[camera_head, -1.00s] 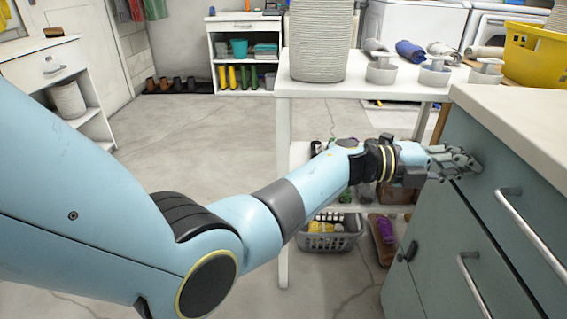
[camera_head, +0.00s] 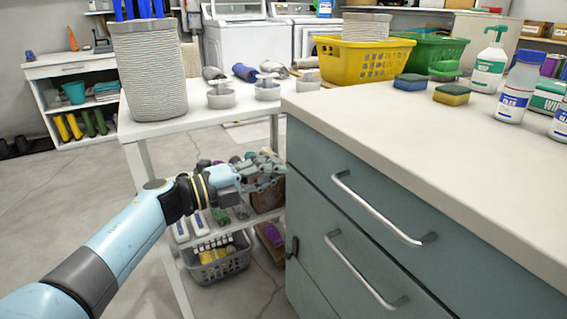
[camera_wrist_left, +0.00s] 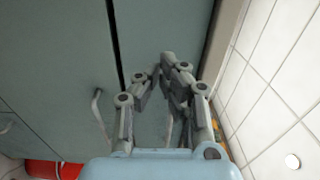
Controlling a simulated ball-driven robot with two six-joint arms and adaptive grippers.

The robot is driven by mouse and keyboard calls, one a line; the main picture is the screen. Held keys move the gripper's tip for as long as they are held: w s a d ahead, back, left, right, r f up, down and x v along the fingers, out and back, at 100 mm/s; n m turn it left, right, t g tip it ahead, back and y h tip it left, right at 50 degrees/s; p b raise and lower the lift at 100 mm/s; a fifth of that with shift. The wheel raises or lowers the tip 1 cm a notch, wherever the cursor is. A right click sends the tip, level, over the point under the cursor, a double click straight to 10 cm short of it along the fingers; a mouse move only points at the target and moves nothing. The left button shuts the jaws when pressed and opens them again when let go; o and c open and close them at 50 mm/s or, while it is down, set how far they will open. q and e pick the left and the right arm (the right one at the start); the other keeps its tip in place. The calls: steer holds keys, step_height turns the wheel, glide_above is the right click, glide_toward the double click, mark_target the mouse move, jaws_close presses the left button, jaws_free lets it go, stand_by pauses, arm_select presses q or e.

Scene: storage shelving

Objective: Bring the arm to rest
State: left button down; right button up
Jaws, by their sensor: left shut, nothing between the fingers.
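My left arm (camera_head: 140,228) comes in from the lower left in the head view and reaches toward the cabinet. My left gripper (camera_head: 278,170) is beside the near left corner of the grey-green cabinet (camera_head: 400,215), below the level of its top. Its fingers are shut with nothing between them. In the left wrist view the gripper (camera_wrist_left: 168,68) shows close to the cabinet's front panels (camera_wrist_left: 60,55); whether it touches them I cannot tell. My right gripper is not in view.
A white shelf table (camera_head: 140,130) stands behind the arm, with a grey basket (camera_head: 215,262) on its lower level. The cabinet has metal handles (camera_head: 380,210). Sponges (camera_head: 411,82), bottles (camera_head: 490,62) and a yellow basket (camera_head: 360,60) stand on worktops. Open floor (camera_head: 60,200) lies left.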

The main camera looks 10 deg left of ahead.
arm_select(q)
steer(key=s+a+f+n+y+p, duration=0.2)
steer(key=s+a+f+n+y, duration=0.2)
steer(key=s+a+f+n, duration=0.45)
steer(key=s+a+f+n+y+p, duration=0.1)
steer(key=s+a+f+n+y, duration=0.3)
steer(key=s+f, duration=0.9)
steer(key=s+a+f+n+y+p, duration=0.2)
steer(key=s+a+f+n+y, duration=0.25)
steer(key=s+f+n, duration=0.55)
steer(key=s+a+f+n+g+y, duration=0.1)
steer(key=s+a+f+n+g, duration=0.1)
steer(key=s, duration=0.8)
steer(key=s+a+f+n+g+y, duration=0.1)
steer(key=s+f+g, duration=0.3)
steer(key=s, duration=0.5)
steer(key=s+a+f+n+g+y, duration=0.1)
steer(key=s+a+f+n+g, duration=0.1)
steer(key=s, duration=0.8)
steer(key=shift+s+a+f+n+g, duration=0.35)
steer(key=shift+f+n+g, duration=0.2)
steer(key=shift+n+g, duration=0.25)
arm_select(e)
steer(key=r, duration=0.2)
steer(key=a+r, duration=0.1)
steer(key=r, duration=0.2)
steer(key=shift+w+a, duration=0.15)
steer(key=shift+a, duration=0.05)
